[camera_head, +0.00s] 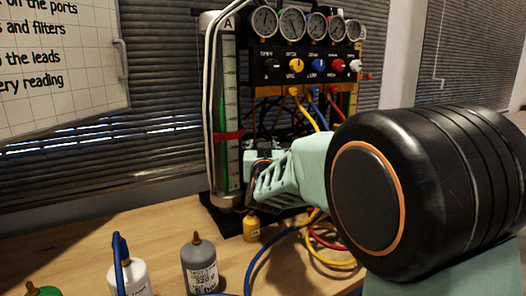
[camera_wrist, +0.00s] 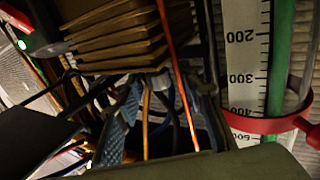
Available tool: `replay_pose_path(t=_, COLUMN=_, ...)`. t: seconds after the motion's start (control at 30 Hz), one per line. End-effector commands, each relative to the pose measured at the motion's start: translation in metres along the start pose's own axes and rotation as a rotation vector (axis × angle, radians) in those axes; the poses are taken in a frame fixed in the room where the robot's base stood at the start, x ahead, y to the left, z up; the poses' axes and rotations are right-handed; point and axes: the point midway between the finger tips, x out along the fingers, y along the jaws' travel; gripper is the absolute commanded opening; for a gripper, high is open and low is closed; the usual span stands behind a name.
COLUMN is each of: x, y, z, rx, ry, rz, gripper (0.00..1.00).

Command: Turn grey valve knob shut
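The black valve panel (camera_head: 310,68) stands on the rig in the head view, with a row of coloured knobs. Its leftmost knob (camera_head: 271,66) looks dark grey or black; I cannot tell its exact setting. My gripper (camera_head: 258,178) is well below that knob, in front of the lower rig, beside the glass column (camera_head: 226,120). In the wrist view my gripper (camera_wrist: 160,100) has its two blue-grey fingers apart, with cables behind the gap and nothing clearly held. No knob is recognisable in the wrist view.
Several round gauges (camera_head: 292,24) top the panel. A red clamp ring (camera_wrist: 262,124) circles the scaled column close to my gripper. Loose hoses lie nearby.

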Motion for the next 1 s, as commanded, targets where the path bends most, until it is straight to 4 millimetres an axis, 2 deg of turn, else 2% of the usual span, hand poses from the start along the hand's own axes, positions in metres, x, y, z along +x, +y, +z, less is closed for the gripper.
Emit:
replay_pose_path(t=0.17, x=-0.024, y=0.0, z=-0.001, rx=0.002, ry=0.0, rz=-0.001, gripper=0.36)
replay_pose_path(t=0.4, x=-0.073, y=-0.001, z=-0.002, rx=0.002, ry=0.002, rz=-0.002, gripper=0.36)
replay_pose_path(t=0.6, x=-0.103, y=0.0, z=-0.001, rx=0.001, ry=0.002, rz=-0.001, gripper=0.36)
replay_pose_path(t=0.8, x=-0.116, y=-0.001, z=-0.001, rx=0.001, ry=0.001, rz=-0.001, gripper=0.36)
replay_pose_path(t=1.0, x=-0.117, y=-0.001, z=-0.001, rx=0.0, ry=0.001, rz=-0.001, gripper=0.36)
